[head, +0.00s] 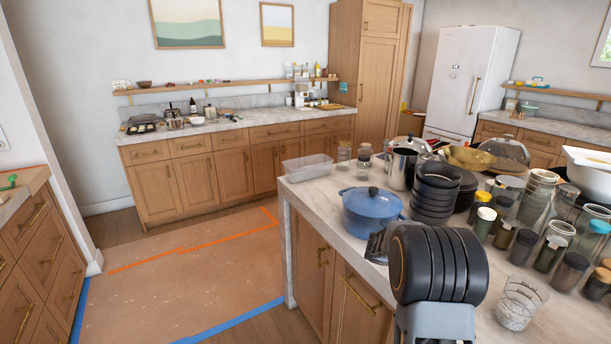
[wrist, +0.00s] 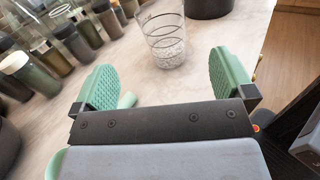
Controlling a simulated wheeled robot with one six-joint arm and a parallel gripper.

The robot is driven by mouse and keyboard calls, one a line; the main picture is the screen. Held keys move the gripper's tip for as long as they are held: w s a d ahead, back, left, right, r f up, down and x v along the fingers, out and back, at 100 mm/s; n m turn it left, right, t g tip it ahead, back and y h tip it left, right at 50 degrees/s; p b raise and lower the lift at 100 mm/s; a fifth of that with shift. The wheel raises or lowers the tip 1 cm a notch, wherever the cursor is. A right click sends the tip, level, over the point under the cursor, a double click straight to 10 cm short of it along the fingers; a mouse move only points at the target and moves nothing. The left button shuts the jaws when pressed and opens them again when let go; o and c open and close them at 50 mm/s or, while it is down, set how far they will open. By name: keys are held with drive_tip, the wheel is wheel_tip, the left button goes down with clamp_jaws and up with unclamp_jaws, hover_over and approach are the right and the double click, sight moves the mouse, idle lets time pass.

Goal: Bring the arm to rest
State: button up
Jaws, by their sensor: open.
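My gripper (wrist: 165,78) shows in the wrist view with its two green ribbed finger pads wide apart. Nothing is held between them. A clear glass with dark rings (wrist: 164,42) stands on the counter beyond the gap between the fingers, apart from both pads as far as I can tell. A clear glass with rings also shows in the head view (head: 520,303), right of my dark arm. In the head view my arm is folded low over the island's near edge, and the fingertips cannot be made out there.
A blue lidded pot (head: 371,210) stands close behind my arm. The floor (head: 180,285) left of the island is open.

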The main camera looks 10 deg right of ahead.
drive_tip(key=s+a+m+t+y+p, duration=0.1)
drive_tip(key=s+a+m+t+y, duration=0.1)
drive_tip(key=a, duration=0.7)
drive_tip(key=s+a+m+t+y+p, duration=0.1)
drive_tip(key=s+a+m+t+y, duration=0.1)
drive_tip(key=a+m+t+y, duration=0.2)
drive_tip(key=s+a+m+t+y, duration=0.2)
drive_tip(key=a+t+y, duration=0.5)
drive_tip(key=a, duration=0.7)
drive_tip(key=shift+a+m+t+y+p, duration=0.3)
drive_tip(key=shift+m+t+y+p, duration=0.1)
drive_tip(key=shift+m+t, duration=0.25)
drive_tip(key=shift+a+r+m+y, duration=0.1)
drive_tip(key=shift+a+m+y, duration=0.2)
drive_tip(key=shift+a, duration=0.15)
